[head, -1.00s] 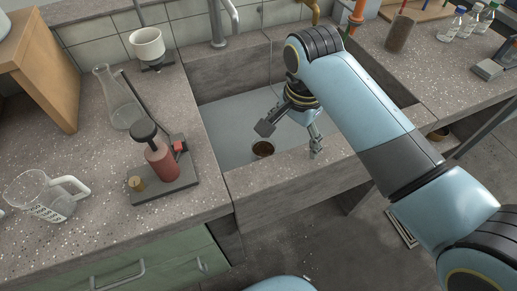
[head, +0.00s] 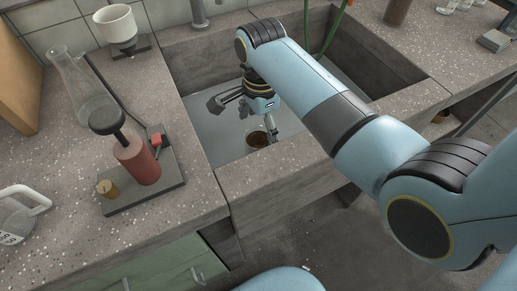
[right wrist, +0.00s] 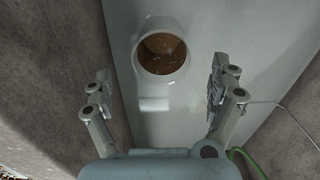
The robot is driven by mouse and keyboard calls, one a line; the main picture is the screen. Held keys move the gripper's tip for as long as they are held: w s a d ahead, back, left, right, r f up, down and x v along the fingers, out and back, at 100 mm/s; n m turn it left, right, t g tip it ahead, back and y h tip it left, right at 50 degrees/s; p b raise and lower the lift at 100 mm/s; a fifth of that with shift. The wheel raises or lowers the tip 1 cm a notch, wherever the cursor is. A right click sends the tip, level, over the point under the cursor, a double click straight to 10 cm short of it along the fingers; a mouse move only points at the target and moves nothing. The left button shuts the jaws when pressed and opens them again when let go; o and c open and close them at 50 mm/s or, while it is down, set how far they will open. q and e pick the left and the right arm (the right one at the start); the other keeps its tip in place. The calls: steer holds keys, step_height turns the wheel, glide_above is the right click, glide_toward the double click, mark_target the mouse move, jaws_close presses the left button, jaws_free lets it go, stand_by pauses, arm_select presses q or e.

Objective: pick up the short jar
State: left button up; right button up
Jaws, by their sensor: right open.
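The short jar (head: 257,139) stands in the sink near its front wall. It looks like a low round vessel with brown inside. In the right wrist view the jar (right wrist: 162,54) appears from above, with a pale rim, upper centre between the finger lines. My right gripper (head: 246,117) is open and empty over the sink, close to the jar in the head view. In the right wrist view its fingers (right wrist: 160,72) stand wide apart, one on each side of the jar; I see no contact. My left gripper is not in view.
The sink's front wall (head: 285,165) rises close to the jar. A green hose (head: 325,35) hangs into the sink at the back right.

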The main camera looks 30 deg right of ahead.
mark_target(259, 145)
step_height(259, 145, down, 3)
steer(key=shift+r, duration=0.1)
step_height(259, 145, down, 4)
steer(key=shift+w+a+f+b, duration=0.15)
steer(key=shift+f+b, duration=0.1)
steer(key=shift+b, duration=0.7)
steer(key=c, duration=1.3)
